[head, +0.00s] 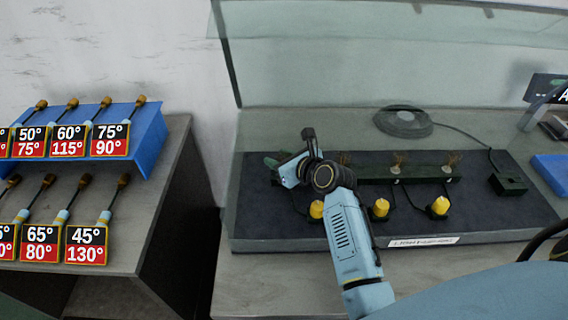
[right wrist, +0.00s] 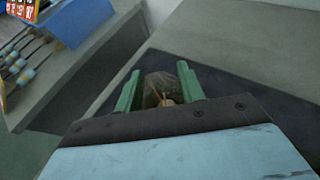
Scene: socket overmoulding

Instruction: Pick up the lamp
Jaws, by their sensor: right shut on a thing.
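My right gripper (head: 273,163) has green fingers and is at the left end of the dark mat, by the end of a dark green bar (head: 370,173). In the right wrist view, the fingers (right wrist: 157,84) are on either side of a dark brownish piece (right wrist: 153,84) with a small tan part, and the gripper is shut on it. I cannot tell whether this piece is the lamp. My left gripper is not in view.
Yellow pieces (head: 381,208) stand along the mat's front, and wire tufts (head: 397,160) rise from the bar. A clear screen (head: 330,60) stands behind. A small dark box (head: 508,184) is at right.

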